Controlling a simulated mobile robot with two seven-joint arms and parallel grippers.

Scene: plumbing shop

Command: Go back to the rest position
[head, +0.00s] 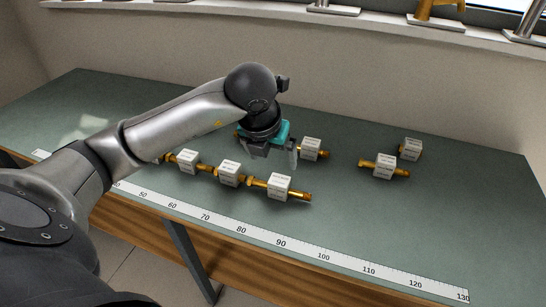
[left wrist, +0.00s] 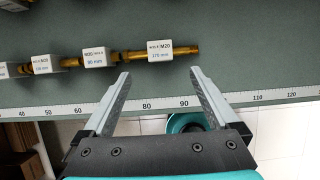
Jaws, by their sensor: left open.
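My left gripper (head: 271,155) is open and empty above the workbench, with its arm reaching in from the left. In the left wrist view its two fingers (left wrist: 159,76) stand wide apart, with bench top and the ruler strip between and below them. A row of brass fittings with white label blocks lies close to the gripper; the end block (head: 279,187) is in front of it. In the left wrist view that row's end block, marked M20 (left wrist: 160,50), lies beyond the fingertips, apart from them. My right gripper is not in view.
The green bench top (head: 340,220) carries a white ruler strip (head: 300,252) along its front edge. More labelled fittings lie to the right, one behind the gripper (head: 310,149), others farther right (head: 384,167). A sill with taps (head: 435,14) runs behind. The right end is clear.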

